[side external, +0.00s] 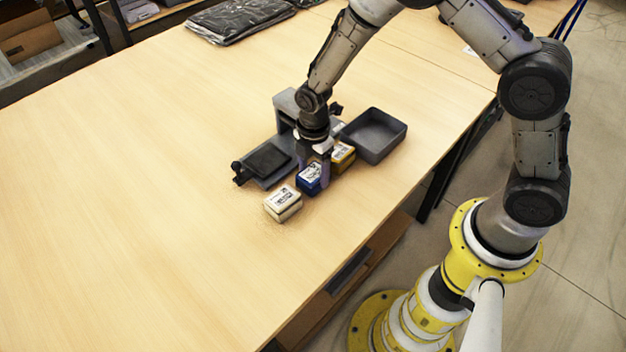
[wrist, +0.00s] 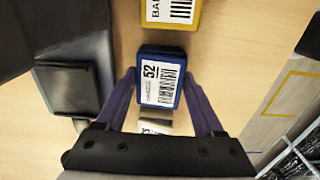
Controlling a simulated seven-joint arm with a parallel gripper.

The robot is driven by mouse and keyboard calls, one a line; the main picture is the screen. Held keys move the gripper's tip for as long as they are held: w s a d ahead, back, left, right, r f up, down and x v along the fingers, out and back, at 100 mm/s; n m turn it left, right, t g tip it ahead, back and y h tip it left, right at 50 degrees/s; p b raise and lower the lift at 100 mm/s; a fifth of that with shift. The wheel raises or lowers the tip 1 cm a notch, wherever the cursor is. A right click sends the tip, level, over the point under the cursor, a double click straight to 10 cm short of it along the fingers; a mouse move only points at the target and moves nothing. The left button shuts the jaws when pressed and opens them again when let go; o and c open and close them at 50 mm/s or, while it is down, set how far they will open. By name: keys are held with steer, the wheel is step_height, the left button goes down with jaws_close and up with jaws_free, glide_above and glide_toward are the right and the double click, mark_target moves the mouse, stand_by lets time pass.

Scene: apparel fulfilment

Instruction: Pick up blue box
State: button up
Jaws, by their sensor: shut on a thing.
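The blue box (side external: 309,178) has a white label and stands between a white box and a yellow box on the table. In the wrist view the blue box (wrist: 161,80) shows its label with "52" and a barcode. My gripper (side external: 314,172) reaches down over it. In the wrist view the two purple fingers of my gripper (wrist: 160,85) are at the left and right sides of the box, shut on it. I cannot tell whether the box is clear of the table.
The yellow box (side external: 342,156) is just beyond, and the white box (side external: 283,204) is on the near side. A grey open tray (side external: 398,147) stands at the right. A grey device with a dark pad (side external: 266,161) is close on the left. The table's left part is clear.

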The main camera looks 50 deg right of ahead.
steer(key=shift+c, duration=1.1)
